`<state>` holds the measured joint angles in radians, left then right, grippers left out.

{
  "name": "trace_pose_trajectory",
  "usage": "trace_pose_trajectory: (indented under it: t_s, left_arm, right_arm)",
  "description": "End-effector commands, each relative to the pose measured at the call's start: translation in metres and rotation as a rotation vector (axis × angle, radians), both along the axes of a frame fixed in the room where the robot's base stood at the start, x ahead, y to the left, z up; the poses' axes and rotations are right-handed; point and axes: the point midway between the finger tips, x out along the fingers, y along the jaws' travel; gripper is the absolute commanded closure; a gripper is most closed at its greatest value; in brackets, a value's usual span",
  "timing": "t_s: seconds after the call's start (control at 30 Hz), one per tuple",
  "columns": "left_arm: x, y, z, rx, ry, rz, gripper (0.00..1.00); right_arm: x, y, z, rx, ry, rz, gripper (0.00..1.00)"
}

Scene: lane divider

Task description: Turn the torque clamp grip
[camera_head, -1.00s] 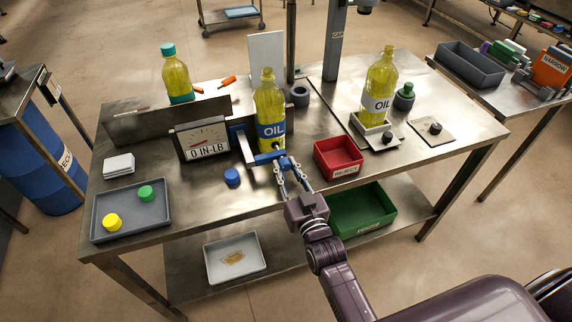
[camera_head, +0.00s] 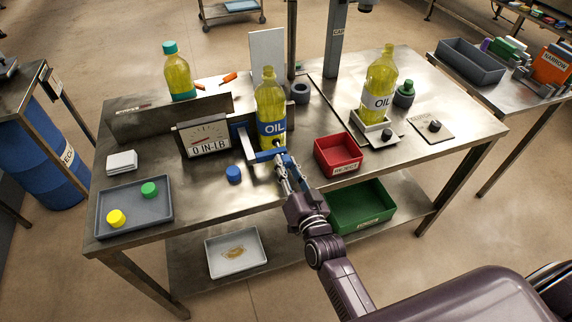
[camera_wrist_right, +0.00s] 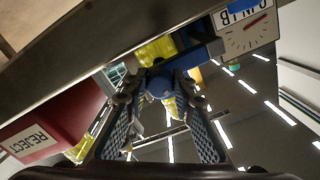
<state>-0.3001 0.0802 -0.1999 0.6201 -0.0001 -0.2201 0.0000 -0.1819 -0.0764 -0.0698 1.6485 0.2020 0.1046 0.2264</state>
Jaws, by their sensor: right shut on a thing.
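The torque clamp is a blue block with a pale bar at the front of the bench, against an upright yellow oil bottle (camera_head: 271,104) with a blue OIL label. Its blue grip (camera_head: 265,155) points toward the bench front. My right gripper (camera_head: 283,163) reaches in from the front and is shut on the grip's end. In the wrist view the rounded blue grip (camera_wrist_right: 160,86) sits between the fingertips of the right gripper (camera_wrist_right: 158,78). The dial (camera_head: 206,138), labelled 0 IN-LB, stands left of the clamp. My left gripper is out of view.
A red REJECT bin (camera_head: 338,154) stands close right of my right gripper. A loose blue cap (camera_head: 233,174) lies left of it. A grey tray (camera_head: 135,222) with yellow and green caps is farther left. A second oil bottle (camera_head: 379,84) stands at right.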

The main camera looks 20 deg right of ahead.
Motion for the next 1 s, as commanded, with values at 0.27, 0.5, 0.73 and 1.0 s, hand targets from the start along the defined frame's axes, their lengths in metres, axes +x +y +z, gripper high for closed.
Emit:
trace_pose_trajectory:
  t_s: [0.27, 0.5, 0.73, 1.0]
  left_arm:
    - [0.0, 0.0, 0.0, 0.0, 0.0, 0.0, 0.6]
    - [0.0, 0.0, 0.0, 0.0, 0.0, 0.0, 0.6]
    - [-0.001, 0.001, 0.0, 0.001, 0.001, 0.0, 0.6]
    - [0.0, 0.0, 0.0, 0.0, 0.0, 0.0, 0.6]
  right_arm:
    - [-0.003, 0.0, -0.008, -0.002, 0.016, 0.002, 1.0]
    - [-0.002, 0.0, -0.004, -0.002, 0.01, 0.001, 0.59]
    - [-0.002, 0.0, -0.002, -0.002, 0.004, 0.0, 0.59]
    - [-0.033, -0.001, -0.003, -0.002, 0.007, 0.001, 0.59]
